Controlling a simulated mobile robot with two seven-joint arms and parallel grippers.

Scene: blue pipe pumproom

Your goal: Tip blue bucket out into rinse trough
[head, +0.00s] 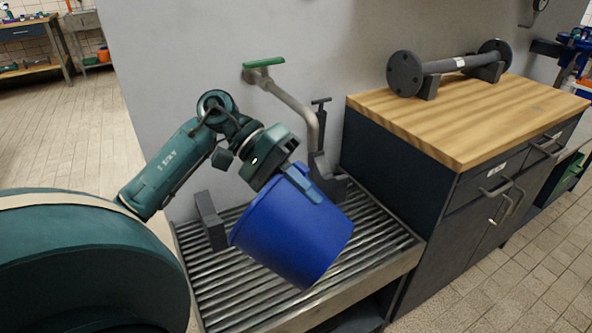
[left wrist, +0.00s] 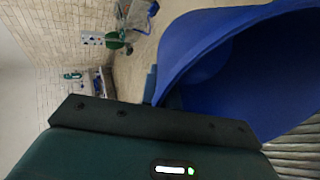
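The blue bucket (head: 290,235) hangs tilted over the rinse trough, whose slatted metal top (head: 222,280) shows around it. My left gripper (head: 304,184) is shut on the bucket's upper wall near the rim, with one finger lying along the outside. In the left wrist view the bucket (left wrist: 195,45) fills the upper right, and part of its dark inside shows. I see no contents in it or coming out. In the head view its mouth is turned away from me, and the bucket hides the middle of the slats. My right gripper is not in view.
A tap with a green handle (head: 264,63) and a grey pipe stands behind the trough against the wall. A grey upright block (head: 210,220) stands at the trough's left. A wood-topped cabinet (head: 460,125) bearing a flanged pipe (head: 450,66) adjoins on the right.

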